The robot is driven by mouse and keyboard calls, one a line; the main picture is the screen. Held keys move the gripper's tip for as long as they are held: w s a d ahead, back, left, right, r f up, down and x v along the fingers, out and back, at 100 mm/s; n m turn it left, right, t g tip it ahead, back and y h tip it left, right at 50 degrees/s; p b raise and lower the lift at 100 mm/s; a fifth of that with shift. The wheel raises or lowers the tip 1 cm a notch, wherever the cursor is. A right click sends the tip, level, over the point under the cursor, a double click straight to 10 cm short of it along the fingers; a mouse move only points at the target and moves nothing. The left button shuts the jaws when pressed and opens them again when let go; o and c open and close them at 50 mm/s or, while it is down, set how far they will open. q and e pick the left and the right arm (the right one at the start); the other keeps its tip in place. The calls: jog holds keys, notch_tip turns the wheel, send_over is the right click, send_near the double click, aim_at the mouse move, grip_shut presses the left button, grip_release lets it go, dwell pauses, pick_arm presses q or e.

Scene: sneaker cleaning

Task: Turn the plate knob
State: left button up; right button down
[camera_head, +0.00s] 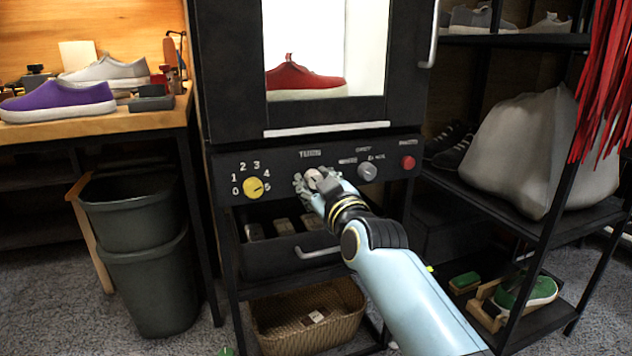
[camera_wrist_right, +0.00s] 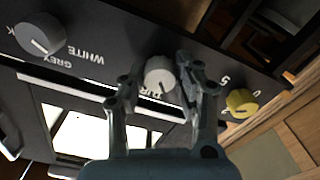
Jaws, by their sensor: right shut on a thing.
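The dark control panel (camera_head: 285,162) below the lit cabinet carries a row of knobs. My right gripper (camera_head: 318,183) reaches its middle, pale grey knob (camera_head: 311,176), the likely plate knob. In the right wrist view, the two fingers of my right gripper (camera_wrist_right: 160,90) stand on either side of this round knob (camera_wrist_right: 159,77) and are shut on it. Lettering beside it is partly covered by the knob and fingers. My left gripper is not in view.
A yellow knob (camera_head: 253,187) with numbers sits to the left. A grey knob (camera_head: 367,172) and a red button (camera_head: 407,162) sit to the right. Above, a red sneaker (camera_head: 300,80) stands in the lit cabinet. An open drawer (camera_head: 290,255) lies below the panel.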

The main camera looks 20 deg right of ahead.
jog(key=shift+n, duration=0.5)
jog(key=c, duration=0.9)
grip_release()
jog(key=shift+c, duration=0.2)
jog(key=shift+s, duration=0.1)
jog(key=shift+s+f, duration=0.1)
jog(key=shift+s, duration=0.25)
jog(key=s, duration=1.1)
jog(key=shift+d, duration=0.2)
